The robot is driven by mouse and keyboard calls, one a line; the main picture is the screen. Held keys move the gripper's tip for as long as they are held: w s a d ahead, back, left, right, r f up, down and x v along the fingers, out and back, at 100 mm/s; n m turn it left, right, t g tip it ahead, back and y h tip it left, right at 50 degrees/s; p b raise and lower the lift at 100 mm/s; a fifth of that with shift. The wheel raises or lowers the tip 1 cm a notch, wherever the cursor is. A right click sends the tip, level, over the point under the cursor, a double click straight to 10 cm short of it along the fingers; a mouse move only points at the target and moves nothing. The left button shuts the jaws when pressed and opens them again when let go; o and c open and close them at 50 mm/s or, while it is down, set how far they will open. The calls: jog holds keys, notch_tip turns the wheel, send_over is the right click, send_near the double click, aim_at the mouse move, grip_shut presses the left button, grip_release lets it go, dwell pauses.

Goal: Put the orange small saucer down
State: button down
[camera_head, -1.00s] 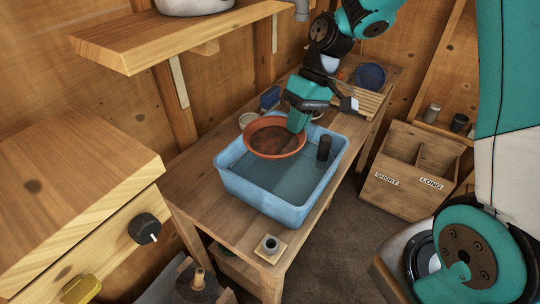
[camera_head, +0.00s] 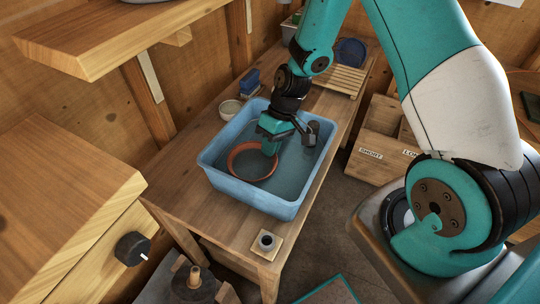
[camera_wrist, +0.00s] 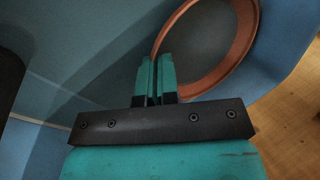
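The orange small saucer (camera_head: 232,166) is inside the blue tub (camera_head: 232,190), low down, and only its rim shows orange. Its middle looks blue-grey, as if under water. My gripper (camera_head: 270,147) reaches down into the tub at the saucer's far right rim. In the wrist view the teal fingers (camera_wrist: 156,72) are close together at the saucer's rim (camera_wrist: 218,80), with the rim running in between them. Whether the saucer touches the tub floor cannot be told.
A pale bowl (camera_head: 230,109) and a blue item (camera_head: 250,80) stand behind the tub. A slatted rack (camera_head: 341,80) is farther back. A small pot on a square (camera_head: 267,241) sits near the front edge.

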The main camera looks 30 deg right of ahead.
jog(key=shift+f, duration=2.15)
jog(key=c, duration=1.4)
grip_release()
jog(key=shift+f, duration=0.1)
jog(key=shift+b+v, duration=0.75)
jog(key=shift+v, duration=5.35)
jog(key=shift+w, duration=0.1)
